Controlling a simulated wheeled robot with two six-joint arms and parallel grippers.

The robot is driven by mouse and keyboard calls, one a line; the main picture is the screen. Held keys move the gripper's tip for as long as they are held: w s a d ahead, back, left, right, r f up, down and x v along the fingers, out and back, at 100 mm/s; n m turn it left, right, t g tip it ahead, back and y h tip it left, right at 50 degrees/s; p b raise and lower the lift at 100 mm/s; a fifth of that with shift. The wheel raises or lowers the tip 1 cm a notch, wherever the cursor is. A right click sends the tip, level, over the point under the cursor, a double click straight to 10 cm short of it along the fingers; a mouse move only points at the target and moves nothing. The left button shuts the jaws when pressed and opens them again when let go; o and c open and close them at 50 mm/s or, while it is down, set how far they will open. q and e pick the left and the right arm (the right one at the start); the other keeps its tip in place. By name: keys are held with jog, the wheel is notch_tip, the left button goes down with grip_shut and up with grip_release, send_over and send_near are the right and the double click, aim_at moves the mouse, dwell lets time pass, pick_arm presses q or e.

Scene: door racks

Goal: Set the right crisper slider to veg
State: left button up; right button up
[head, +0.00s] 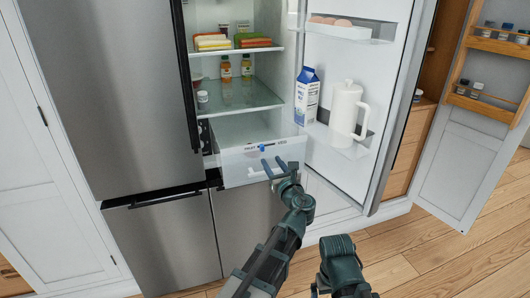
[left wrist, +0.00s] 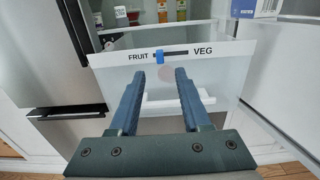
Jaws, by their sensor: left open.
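The crisper drawer (head: 238,174) is pulled out from the fridge's lower right compartment. Its front carries a dark slot with a blue slider (left wrist: 159,56) at the left end, beside the word FRUIT; VEG (left wrist: 203,51) is printed to the right. The slider also shows as a small blue spot in the head view (head: 262,148). My left gripper (head: 274,166) is open and empty in front of the drawer, its fingertips (left wrist: 158,72) just below the slider, with no contact visible. My right arm shows at the bottom; its gripper is not visible.
A white drawer handle (left wrist: 180,96) lies behind and below my fingers. The open fridge door (head: 340,193) stands to the right, holding a milk carton (head: 306,95) and a white pitcher (head: 345,113). A glass shelf (head: 255,97) is above the drawer.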

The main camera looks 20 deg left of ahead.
aim_at(263, 149)
pick_arm(q)
jog(key=x, duration=0.8)
jog(key=shift+a, duration=0.1)
jog(key=shift+c, duration=0.3)
grip_shut()
dwell(0.9)
